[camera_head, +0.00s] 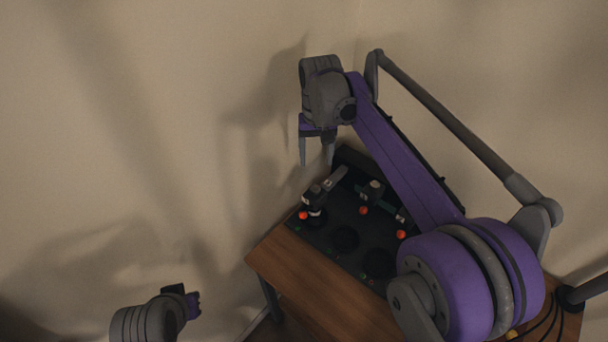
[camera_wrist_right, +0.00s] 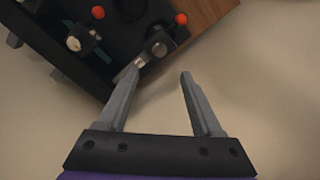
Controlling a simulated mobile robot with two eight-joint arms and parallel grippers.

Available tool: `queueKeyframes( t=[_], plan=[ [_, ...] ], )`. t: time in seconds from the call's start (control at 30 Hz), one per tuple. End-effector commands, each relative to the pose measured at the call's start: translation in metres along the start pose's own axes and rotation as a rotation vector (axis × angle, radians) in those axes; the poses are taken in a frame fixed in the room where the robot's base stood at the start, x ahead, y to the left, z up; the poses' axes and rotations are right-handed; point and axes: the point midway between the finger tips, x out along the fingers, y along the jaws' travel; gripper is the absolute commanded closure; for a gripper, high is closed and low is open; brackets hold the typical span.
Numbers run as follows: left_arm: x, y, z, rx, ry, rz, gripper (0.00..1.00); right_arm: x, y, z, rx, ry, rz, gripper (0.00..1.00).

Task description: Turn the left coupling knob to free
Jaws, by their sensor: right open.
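A black panel (camera_head: 322,235) lies on the wooden table and carries a row of fittings with orange balls. The leftmost fitting, which I take to be the left coupling knob (camera_head: 316,197), is dark with a grey bar reaching up and to the right. In the right wrist view a dark round fitting with a bright centre (camera_wrist_right: 158,47) and a grey bar lies just beyond my fingertips. My right gripper (camera_head: 316,162) is open and empty, pointing down above the panel's back left side; its fingers (camera_wrist_right: 162,72) are apart. My left gripper (camera_head: 192,303) is low at left, its jaws unclear.
The wooden table (camera_head: 310,295) has bare room in front of the panel. Two more fittings stand to the right, one with a pale top (camera_head: 376,186). Dark round patches lie on the panel. The wall is close behind my right gripper. Dark cables lie at right.

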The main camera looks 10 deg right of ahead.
Motion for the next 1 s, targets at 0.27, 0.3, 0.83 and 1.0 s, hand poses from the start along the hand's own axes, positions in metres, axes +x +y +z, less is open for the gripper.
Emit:
queueKeyframes(
  t=[0.27, 0.3, 0.83, 1.0],
  plan=[
    [0.003, 0.000, 0.004, 0.000, -0.003, 0.000, 1.00, 0.031, -0.001, -0.001, 0.001, -0.006, 0.001, 0.33],
    [0.003, 0.000, 0.004, 0.000, -0.004, 0.000, 1.00, 0.039, -0.001, -0.001, 0.001, -0.006, 0.001, 0.33],
    [0.006, 0.000, 0.007, 0.000, -0.007, 0.000, 1.00, 0.108, 0.000, -0.001, 0.001, -0.004, 0.001, 0.33],
    [0.005, 0.000, 0.007, 0.000, -0.007, 0.000, 1.00, 0.109, 0.000, -0.001, 0.001, -0.004, 0.001, 0.33]
  ],
)
